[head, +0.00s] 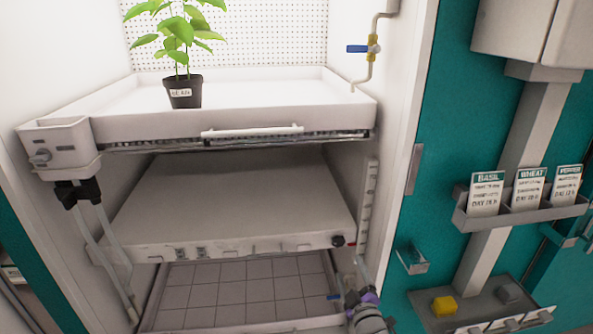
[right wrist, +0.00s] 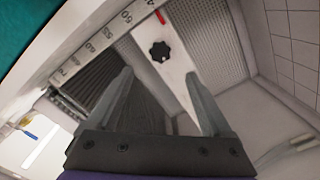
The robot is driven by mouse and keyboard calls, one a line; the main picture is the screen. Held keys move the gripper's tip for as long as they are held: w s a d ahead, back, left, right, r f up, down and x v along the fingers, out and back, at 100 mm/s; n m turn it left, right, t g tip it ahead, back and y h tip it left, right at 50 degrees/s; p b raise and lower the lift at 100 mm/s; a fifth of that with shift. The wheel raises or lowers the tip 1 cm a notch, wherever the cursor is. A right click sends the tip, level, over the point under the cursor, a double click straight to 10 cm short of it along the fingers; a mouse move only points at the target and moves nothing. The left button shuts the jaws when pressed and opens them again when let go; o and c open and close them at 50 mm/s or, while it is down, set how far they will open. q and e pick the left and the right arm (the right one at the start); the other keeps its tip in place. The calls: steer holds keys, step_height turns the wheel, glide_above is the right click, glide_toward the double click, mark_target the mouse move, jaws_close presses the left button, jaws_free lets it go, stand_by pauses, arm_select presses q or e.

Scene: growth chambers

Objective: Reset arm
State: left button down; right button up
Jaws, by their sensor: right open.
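My right gripper (head: 352,288) is at the bottom of the head view, right of centre, beside the right wall of the growth chamber. In the right wrist view its two fingers (right wrist: 160,105) stand wide apart with nothing between them. Beyond them are a black knob (right wrist: 160,51) on a pale panel and a numbered scale (right wrist: 100,40). I cannot tell whether the fingers touch anything. My left gripper is not in view.
A potted plant (head: 184,93) stands on the white upper tray (head: 262,121). Below are a grey shelf (head: 235,200) and a tiled floor (head: 235,290). A valve with a blue handle (head: 357,49) is on the right wall. A card rack (head: 520,215) hangs further right.

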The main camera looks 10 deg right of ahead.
steer(key=s+a+f+m+g, duration=0.25)
steer(key=s+m+g, duration=0.35)
steer(key=s, duration=1.2)
steer(key=s+a+f+m+g, duration=0.1)
steer(key=s+f+m+g, duration=0.5)
steer(key=s, duration=1.3)
arm_select(q)
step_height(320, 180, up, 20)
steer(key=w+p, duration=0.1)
steer(key=p, duration=1.6)
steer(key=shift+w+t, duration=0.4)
arm_select(e)
step_height(320, 180, up, 22)
steer(key=w+n, duration=0.1)
steer(key=w, duration=0.1)
steer(key=shift+w+d+r, duration=0.2)
steer(key=shift+w, duration=0.05)
